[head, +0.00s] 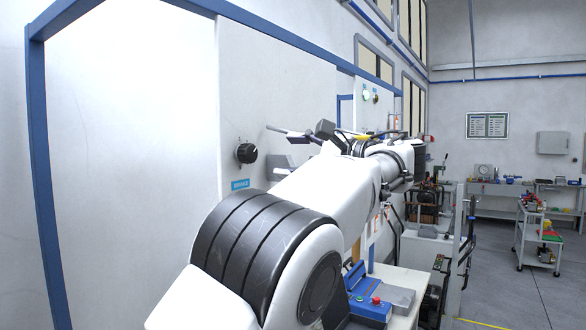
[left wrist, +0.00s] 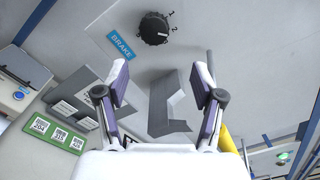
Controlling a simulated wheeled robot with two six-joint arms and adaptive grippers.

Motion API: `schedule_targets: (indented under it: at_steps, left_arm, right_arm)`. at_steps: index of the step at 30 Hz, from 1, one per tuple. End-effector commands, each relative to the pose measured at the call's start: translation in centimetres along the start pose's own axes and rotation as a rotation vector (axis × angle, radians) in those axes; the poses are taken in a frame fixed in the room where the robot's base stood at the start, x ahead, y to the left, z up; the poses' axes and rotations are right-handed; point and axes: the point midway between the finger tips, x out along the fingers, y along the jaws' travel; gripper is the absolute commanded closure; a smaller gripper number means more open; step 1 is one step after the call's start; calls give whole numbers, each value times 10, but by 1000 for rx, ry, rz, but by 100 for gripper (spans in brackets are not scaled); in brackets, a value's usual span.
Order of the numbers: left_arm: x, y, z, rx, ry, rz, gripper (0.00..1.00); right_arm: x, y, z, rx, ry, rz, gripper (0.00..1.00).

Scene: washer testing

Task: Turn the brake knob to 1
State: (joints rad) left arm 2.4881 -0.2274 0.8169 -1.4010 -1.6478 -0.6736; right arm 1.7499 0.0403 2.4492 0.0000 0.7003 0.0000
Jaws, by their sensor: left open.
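The black brake knob (head: 246,153) sits on the pale wall panel, above a blue BRAKE label (head: 240,184). In the left wrist view the knob (left wrist: 154,29) is at the top, with the marks 1 and 2 on its right side and the BRAKE label (left wrist: 121,46) to its left. A white pointer on the knob faces roughly toward the 2. My left gripper (left wrist: 157,82) is open and empty. It is apart from the knob, which lies beyond its fingertips. In the head view my left gripper (head: 305,135) is right of the knob. My right gripper is not in view.
A blue frame (head: 40,150) edges the panel. A blue box with a red button (head: 369,308) stands on a table at the lower middle. A green lamp (head: 365,93) is on the wall farther right. Shelves and a cart (head: 540,243) stand far right, with open floor before them.

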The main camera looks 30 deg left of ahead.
Motion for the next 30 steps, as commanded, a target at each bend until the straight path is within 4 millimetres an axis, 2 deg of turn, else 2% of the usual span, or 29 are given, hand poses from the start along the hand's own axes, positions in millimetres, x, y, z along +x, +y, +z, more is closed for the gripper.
schedule_targets:
  at_steps: [12, 21, 22, 25, 27, 30]
  left_arm:
    - [70, -1, 0, 3, 0, 4, 32]
    - [77, 1, -2, 2, 2, 3, 32]
    - [77, 1, -2, 2, 2, 3, 39]
    - [77, 1, -2, 2, 2, 3, 75]
    - [77, 1, -2, 2, 2, 3, 92]
    - [77, 1, -2, 2, 2, 3, 92]
  right_arm:
    - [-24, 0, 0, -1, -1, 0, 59]
    - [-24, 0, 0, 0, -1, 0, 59]
    - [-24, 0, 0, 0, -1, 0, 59]
    - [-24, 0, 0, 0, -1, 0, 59]
    - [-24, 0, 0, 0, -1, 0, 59]
    - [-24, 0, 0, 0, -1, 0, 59]
